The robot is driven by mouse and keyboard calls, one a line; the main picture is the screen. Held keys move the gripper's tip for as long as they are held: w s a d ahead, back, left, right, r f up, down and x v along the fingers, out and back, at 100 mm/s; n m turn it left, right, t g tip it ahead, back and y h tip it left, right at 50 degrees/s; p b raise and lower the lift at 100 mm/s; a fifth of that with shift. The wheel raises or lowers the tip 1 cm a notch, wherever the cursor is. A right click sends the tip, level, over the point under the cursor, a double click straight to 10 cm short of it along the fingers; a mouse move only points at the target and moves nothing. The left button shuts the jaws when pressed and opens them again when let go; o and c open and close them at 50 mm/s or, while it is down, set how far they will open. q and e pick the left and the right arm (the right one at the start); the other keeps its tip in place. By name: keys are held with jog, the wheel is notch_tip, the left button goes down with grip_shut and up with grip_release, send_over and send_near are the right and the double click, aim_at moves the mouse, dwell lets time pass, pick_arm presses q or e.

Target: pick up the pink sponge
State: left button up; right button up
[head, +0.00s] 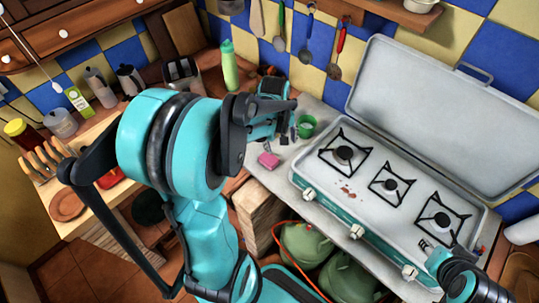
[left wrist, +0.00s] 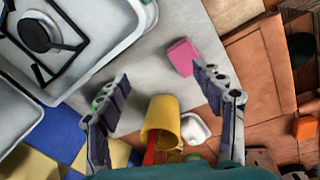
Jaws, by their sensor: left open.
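The pink sponge (head: 268,160) lies on the grey counter near its front edge, left of the stove. It also shows in the left wrist view (left wrist: 182,57), toward the far side of the right-hand finger and not between the fingers' tips. My left gripper (head: 287,130) is above the counter, just behind and right of the sponge in the head view. In the left wrist view its two fingers (left wrist: 160,78) are spread wide with nothing held. My right arm shows at the lower right of the head view; its gripper (head: 428,247) is too small to judge.
A green cup (head: 306,126) stands beside my left gripper. A yellow cup (left wrist: 160,120) and a white dish (left wrist: 195,128) show in the left wrist view. A gas stove (head: 350,190) with raised lid fills the right. A green bottle (head: 229,66) stands behind.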

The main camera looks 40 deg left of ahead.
aim_at(268, 158)
pick_arm(q)
jog(key=a+f+n, duration=0.1)
jog(key=a, duration=0.1)
jog(key=a+f+n+g+p, duration=0.1)
jog(key=a+f+n, duration=0.1)
jog(key=a+f+n+h+p, duration=0.1)
jog(key=a, duration=0.1)
jog(key=shift+a+f+g, duration=0.15)
jog(key=shift+f+g, duration=0.15)
jog(key=shift+a+f+n, duration=0.15)
jog(key=shift+f+n, duration=0.2)
jog(key=shift+n, duration=0.05)
jog(key=f, duration=0.2)
jog(key=d+f, duration=0.1)
jog(key=f, duration=0.2)
jog(key=f+b, duration=0.1)
jog(key=f, duration=0.1)
jog(key=shift+s+d+f, duration=0.25)
jog(key=shift+d+f, duration=0.1)
jog(key=c, duration=1)
pick_arm(e)
notch_tip(268, 158, up, 2)
jog(key=shift+r, duration=0.1)
